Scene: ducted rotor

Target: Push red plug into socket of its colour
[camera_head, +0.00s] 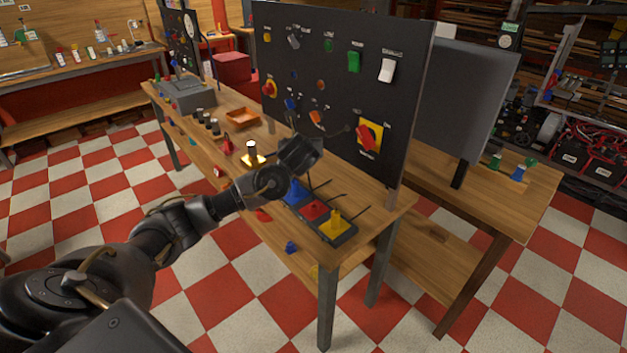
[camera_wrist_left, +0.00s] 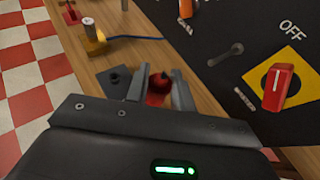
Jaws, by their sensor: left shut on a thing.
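My left gripper (camera_head: 306,153) is in front of the upright black panel (camera_head: 345,60), above the bench. The left wrist view shows its two fingers (camera_wrist_left: 160,88) shut on a round red thing, the red plug (camera_wrist_left: 158,80). Most of the plug is hidden by the fingers, and the head view does not show it clearly. Below the gripper, a dark block (camera_head: 338,240) on the bench carries a blue piece (camera_head: 293,192), a red piece (camera_head: 315,210) and a yellow piece (camera_head: 337,224). I cannot tell which opening is the red socket. My right gripper is not in view.
A red switch handle on a yellow plate (camera_head: 376,130) juts from the panel. A yellow-based post (camera_head: 253,158), an orange tray (camera_head: 242,118) and several dark knobs stand left of the gripper.

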